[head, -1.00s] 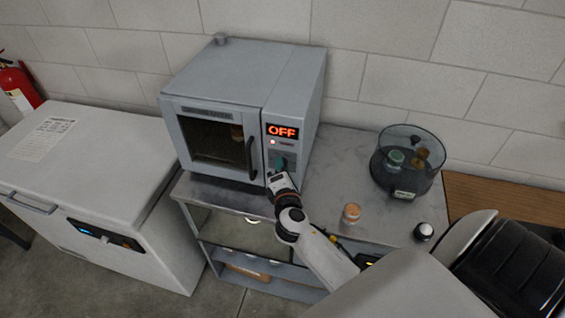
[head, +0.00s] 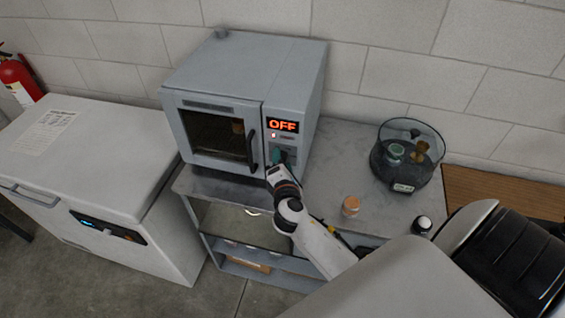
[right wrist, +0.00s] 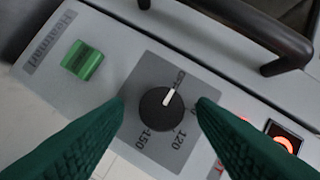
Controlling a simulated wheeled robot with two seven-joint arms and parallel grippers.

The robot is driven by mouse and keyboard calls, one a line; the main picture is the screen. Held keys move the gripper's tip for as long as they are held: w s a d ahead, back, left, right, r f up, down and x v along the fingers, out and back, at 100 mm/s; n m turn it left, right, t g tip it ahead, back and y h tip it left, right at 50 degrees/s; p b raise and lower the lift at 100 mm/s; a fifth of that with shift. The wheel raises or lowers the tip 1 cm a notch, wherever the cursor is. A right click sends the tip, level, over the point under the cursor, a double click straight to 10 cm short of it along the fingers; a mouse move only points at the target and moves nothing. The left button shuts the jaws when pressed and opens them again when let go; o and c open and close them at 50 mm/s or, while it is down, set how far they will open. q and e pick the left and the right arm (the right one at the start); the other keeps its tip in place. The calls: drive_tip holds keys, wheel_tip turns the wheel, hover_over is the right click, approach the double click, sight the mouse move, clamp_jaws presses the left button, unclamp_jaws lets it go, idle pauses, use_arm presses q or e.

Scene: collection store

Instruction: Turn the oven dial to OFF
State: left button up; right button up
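The grey oven (head: 222,80) stands on a counter, and its display (head: 283,126) reads OFF in orange. The round black oven dial (right wrist: 160,110) shows in the right wrist view, its white pointer directed to the upper right. In the head view my right gripper (head: 281,160) hides the dial. My left gripper is not in view.
A black door handle (head: 251,149) is left of the control panel. A jar (head: 351,206) and a clear round bin (head: 406,160) stand on the counter (head: 345,150). A white freezer (head: 90,165) is at left.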

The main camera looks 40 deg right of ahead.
drive_tip(key=b+v, duration=0.3)
drive_tip(key=v, duration=0.9)
idle(0.4)
drive_tip(key=s+a+f+m+g+y+b, duration=0.2)
drive_tip(key=s+f, duration=0.1)
drive_tip(key=f, duration=1)
drive_tip(key=s+a+f+m+g+y+b, duration=0.1)
drive_tip(key=s+a+f+g+y+b, duration=0.1)
drive_tip(key=f, duration=1.1)
drive_tip(key=s+a+f+m+g+y+b, duration=0.1)
drive_tip(key=s+f+m+g+y+b, duration=0.15)
drive_tip(key=f, duration=0.95)
drive_tip(key=s+d+f+m+g+y+b, duration=0.1)
drive_tip(key=s+f+m+g+b, duration=0.4)
drive_tip(key=s+f, duration=1.8)
drive_tip(key=s+m+g, duration=0.1)
drive_tip(key=s+m, duration=0.2)
drive_tip(key=m, duration=0.2)
drive_tip(key=shift+d, duration=0.25)
